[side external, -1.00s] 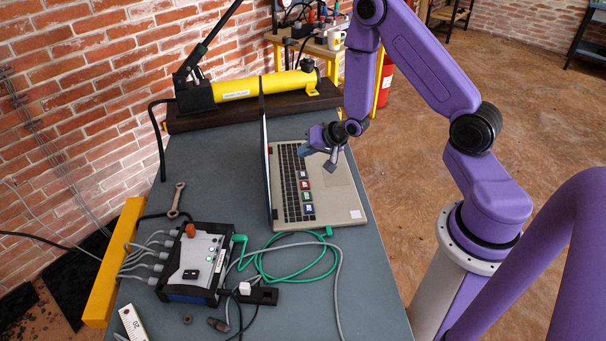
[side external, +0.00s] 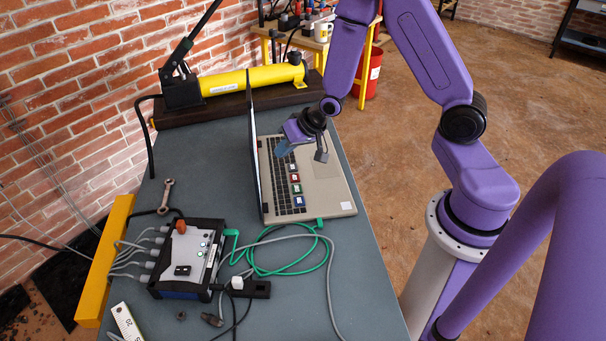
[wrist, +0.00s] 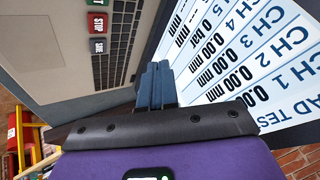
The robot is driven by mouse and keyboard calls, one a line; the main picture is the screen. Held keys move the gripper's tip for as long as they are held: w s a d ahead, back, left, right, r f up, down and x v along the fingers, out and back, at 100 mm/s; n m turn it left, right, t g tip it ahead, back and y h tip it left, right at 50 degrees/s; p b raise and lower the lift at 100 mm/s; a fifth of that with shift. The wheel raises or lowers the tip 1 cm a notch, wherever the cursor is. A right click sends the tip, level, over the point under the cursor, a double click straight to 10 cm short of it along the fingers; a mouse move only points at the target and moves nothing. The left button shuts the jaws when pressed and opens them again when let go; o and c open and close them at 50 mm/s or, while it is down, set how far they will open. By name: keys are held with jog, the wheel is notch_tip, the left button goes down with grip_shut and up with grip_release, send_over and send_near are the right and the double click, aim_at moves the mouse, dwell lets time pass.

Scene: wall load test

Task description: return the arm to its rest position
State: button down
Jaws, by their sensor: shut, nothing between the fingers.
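My gripper (side external: 284,148) is above the keyboard of the open laptop (side external: 325,185), close to its screen side. In the wrist view its blue-grey fingers (wrist: 157,84) are together with nothing between them. The laptop's screen fills the right of the wrist view and shows channel rows (wrist: 245,60) reading 0.00 mm. The gap between my fingertips and the keys cannot be judged.
A black box with cables (side external: 190,255) stands on the grey table (side external: 200,140), with a green cable (side external: 275,270) and a wrench (side external: 166,197) nearby. A yellow hand pump (side external: 250,80) lies at the back. A yellow bar (side external: 104,262) runs along the left edge. Open floor is to the right.

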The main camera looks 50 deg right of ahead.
jog(key=s+a+r+n+g, duration=0.3)
jog(key=s+a+r+n, duration=0.3)
jog(key=s+a, duration=0.2)
jog(key=s+r+n+g, duration=0.2)
jog(key=s+r+n, duration=0.2)
jog(key=s, duration=0.6)
jog(key=s+d+r+n+g+h, duration=0.1)
jog(key=s+r+n, duration=0.4)
jog(key=s, duration=0.6)
jog(key=shift+d+n+g+h, duration=0.3)
jog(key=shift+n+g, duration=0.2)
